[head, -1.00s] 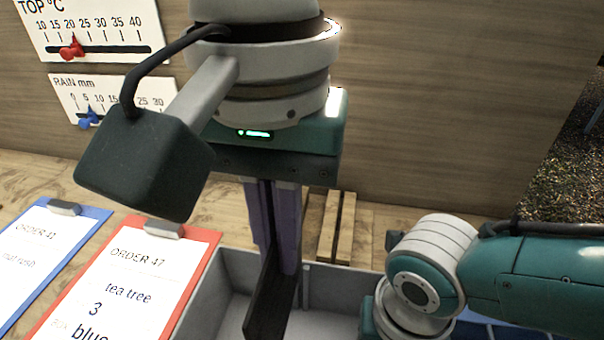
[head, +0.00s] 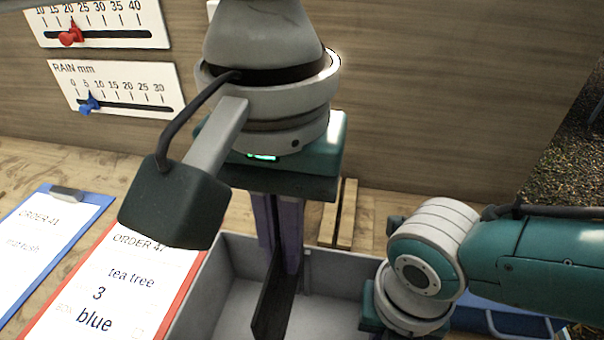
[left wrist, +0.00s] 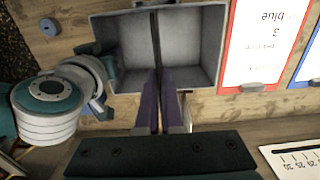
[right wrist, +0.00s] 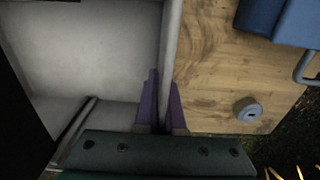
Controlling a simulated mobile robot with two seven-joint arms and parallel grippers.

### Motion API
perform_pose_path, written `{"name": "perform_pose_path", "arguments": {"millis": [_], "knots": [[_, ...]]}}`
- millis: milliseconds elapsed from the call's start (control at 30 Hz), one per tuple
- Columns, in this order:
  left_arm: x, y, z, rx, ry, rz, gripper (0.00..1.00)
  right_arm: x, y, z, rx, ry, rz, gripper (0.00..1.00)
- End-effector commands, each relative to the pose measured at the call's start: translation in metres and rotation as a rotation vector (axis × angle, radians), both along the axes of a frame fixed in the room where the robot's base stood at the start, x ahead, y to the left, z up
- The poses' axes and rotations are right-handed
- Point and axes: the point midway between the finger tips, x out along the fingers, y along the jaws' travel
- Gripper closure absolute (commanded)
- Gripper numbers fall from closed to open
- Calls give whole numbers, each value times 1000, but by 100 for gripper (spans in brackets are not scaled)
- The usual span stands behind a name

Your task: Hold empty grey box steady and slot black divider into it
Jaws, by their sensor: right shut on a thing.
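The grey box (head: 215,290) stands on the bench at the bottom centre of the head view, and its inside looks empty apart from the divider. My left gripper (head: 280,262) points down over it, shut on the black divider (head: 272,305). The divider stands upright, its lower part inside the box. In the left wrist view the divider (left wrist: 155,35) runs across the middle of the box; whether its edges sit in the wall ribs is unclear. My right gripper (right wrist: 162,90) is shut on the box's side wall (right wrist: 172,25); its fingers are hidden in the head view.
Red (head: 190,290) and blue (head: 95,215) clipboards lie left of the box. Wooden slats (head: 347,215) lie behind it. A blue container (head: 490,318) is at the right, partly behind my right arm. A small grey-blue disc (right wrist: 248,110) lies on the bench beside the box.

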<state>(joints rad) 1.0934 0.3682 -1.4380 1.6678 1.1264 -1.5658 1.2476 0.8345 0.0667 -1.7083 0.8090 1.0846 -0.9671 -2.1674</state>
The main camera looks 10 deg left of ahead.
Motion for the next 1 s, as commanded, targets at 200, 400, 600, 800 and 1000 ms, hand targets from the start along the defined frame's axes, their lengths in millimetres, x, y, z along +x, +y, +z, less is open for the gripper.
{"name": "perform_pose_path", "arguments": {"millis": [200, 400, 600, 800, 1000], "knots": [[0, 0, -10, 0, 0, 0, 100, 0, 0, 0, -1, 0, 0, 100], [0, 0, -12, 1, 0, 0, 100, 0, 0, 0, -1, 0, 0, 100], [0, 0, -12, 1, 0, 0, 100, 0, 0, 0, -1, 0, 0, 100], [-1, 0, -18, 0, 1, 0, 100, 0, 0, 0, -1, 0, 0, 100], [0, 0, -27, 0, 1, 1, 100, 0, 0, 0, -1, 0, 0, 100]]}}
